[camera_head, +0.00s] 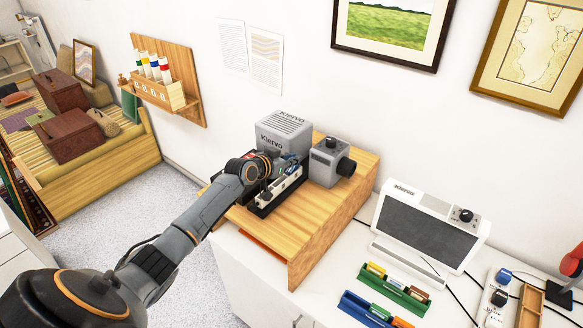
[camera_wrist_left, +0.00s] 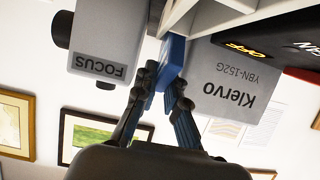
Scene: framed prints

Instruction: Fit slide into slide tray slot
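A grey Kiervo projector (camera_head: 283,133) stands on a wooden stand, with a slide tray (camera_head: 283,187) along its front side. The tray has pale walls and some coloured slides in it. My left gripper (camera_head: 268,172) is at the tray, its fingers largely hidden by my arm in the head view. In the left wrist view, which is upside down, the fingers (camera_wrist_left: 166,82) are closed around a blue slide (camera_wrist_left: 172,60). The slide's far end reaches the pale tray walls (camera_wrist_left: 185,18); how deep it sits in a slot cannot be told. My right gripper is out of view.
A grey lens box (camera_head: 328,162), marked FOCUS in the wrist view, stands close beside the tray. The wooden stand (camera_head: 335,215) has free room at its front right. A white screen unit (camera_head: 430,228), a green slide rack (camera_head: 394,291) and a blue rack (camera_head: 362,309) stand farther right.

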